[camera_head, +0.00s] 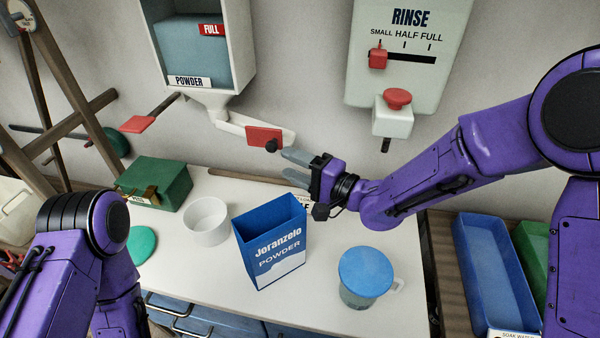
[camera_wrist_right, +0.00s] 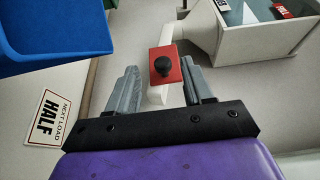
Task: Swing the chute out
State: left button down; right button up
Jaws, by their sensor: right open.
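The white chute (camera_head: 232,121) reaches right from under the powder hopper (camera_head: 202,50) on the wall. A red plate (camera_head: 266,135) with a black knob (camera_head: 271,146) is at its outer end. My right gripper (camera_head: 288,156) is open and empty, its grey fingers just right of the knob. In the right wrist view the red plate (camera_wrist_right: 172,57) and knob (camera_wrist_right: 163,66) appear between the open fingers, with no contact visible. A white part of the chute (camera_wrist_right: 157,96) shows below the plate. My left arm is at the left; its gripper is out of view.
Below on the white counter stand a blue powder box (camera_head: 272,240), a white bowl (camera_head: 207,222), a blue-lidded jar (camera_head: 366,275) and a green box (camera_head: 155,182). A red-ended lever (camera_head: 138,124) is left of the chute. The rinse dispenser (camera_head: 408,75) hangs at right.

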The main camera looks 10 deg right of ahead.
jog(key=shift+v, duration=1.15)
